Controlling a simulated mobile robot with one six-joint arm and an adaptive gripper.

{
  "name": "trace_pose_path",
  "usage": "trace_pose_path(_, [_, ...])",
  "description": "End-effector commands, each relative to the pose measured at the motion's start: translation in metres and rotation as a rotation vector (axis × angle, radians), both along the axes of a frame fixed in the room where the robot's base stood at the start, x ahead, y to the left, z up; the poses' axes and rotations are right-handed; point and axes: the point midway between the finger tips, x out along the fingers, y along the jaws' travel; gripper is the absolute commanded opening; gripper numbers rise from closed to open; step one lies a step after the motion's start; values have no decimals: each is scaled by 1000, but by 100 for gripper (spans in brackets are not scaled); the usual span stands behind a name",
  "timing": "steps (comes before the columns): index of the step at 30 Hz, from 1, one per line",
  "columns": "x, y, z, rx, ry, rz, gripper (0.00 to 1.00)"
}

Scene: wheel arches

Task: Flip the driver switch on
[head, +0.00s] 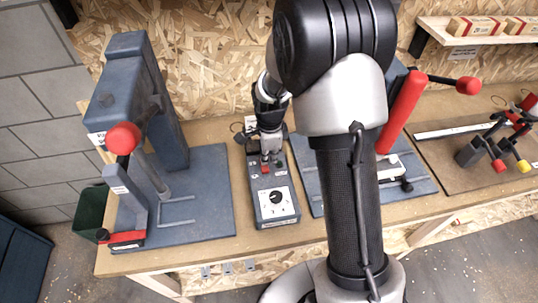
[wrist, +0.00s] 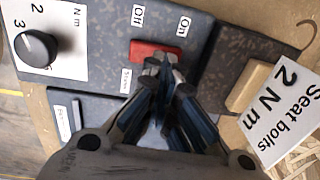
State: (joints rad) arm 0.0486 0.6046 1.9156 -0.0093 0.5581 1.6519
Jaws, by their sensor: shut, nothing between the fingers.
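The driver control box (head: 272,212) is a dark grey box on the bench, with a knob on a white dial at its near end. In the wrist view its red switch (wrist: 143,50) sits between the labels "Off" on the left and "On" on the right. The switch is also a small red patch in the head view (head: 265,168). My gripper (wrist: 164,66) is shut and empty, its fingertips over the switch's lower edge, toward the "On" side. I cannot tell whether they touch it. The fingers hide part of the switch, and which way it is tipped is unclear.
A dark blue press (head: 190,170) with a red-knobbed lever stands left of the box. Another fixture with a red handle (head: 402,112) stands to the right, partly behind my arm. A "Seat bolts 2 N m" card (wrist: 284,104) stands beyond the box's "On" end.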

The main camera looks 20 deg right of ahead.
Motion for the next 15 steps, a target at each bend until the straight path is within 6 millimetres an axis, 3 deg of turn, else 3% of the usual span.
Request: trace_pose_path(15, [-18, 2, -1, 0, 7, 0, 0])
